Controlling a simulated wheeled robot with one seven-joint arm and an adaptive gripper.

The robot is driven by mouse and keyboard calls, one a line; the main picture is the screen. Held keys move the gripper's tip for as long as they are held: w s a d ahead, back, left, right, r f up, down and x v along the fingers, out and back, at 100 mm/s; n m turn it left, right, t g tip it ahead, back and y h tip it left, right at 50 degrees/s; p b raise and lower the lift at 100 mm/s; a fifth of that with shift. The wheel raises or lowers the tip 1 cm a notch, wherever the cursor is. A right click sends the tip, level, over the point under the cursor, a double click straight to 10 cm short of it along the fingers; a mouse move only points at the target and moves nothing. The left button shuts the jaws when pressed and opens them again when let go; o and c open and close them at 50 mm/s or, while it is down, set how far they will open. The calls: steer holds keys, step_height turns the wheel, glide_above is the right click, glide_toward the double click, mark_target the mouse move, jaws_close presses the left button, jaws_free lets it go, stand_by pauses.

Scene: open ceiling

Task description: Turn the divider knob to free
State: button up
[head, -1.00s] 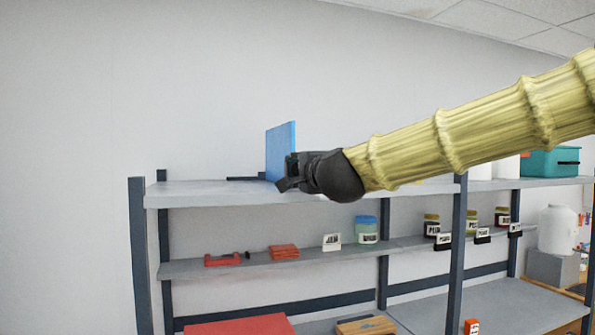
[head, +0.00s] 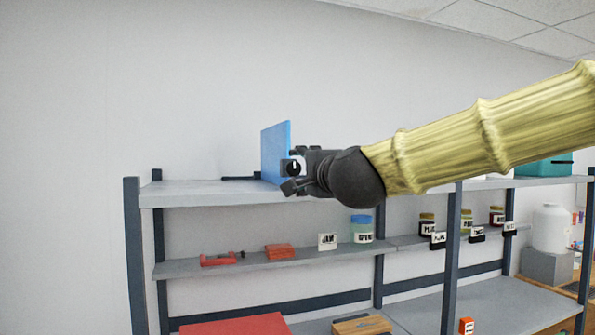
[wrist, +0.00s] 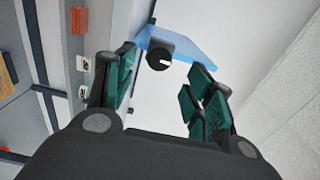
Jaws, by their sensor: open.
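The blue divider (head: 275,152) stands upright on the top shelf near its left end. The divider knob (head: 293,167) is a dark round knob with a white mark at the divider's right side. The knob also shows in the wrist view (wrist: 158,53), in front of the blue panel, its white mark slanted. My gripper (wrist: 164,70) is open, with its green-padded fingers on either side of the knob's line of view. No finger visibly touches the knob. In the head view my gripper (head: 296,180) is close beside the knob, partly overlapping it.
The top shelf (head: 200,193) is clear left of the divider, apart from a dark bar. A lower shelf holds red parts (head: 280,251), a white label card (head: 327,241) and several jars. A teal bin (head: 543,165) stands far right.

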steer(key=shift+v, duration=2.9)
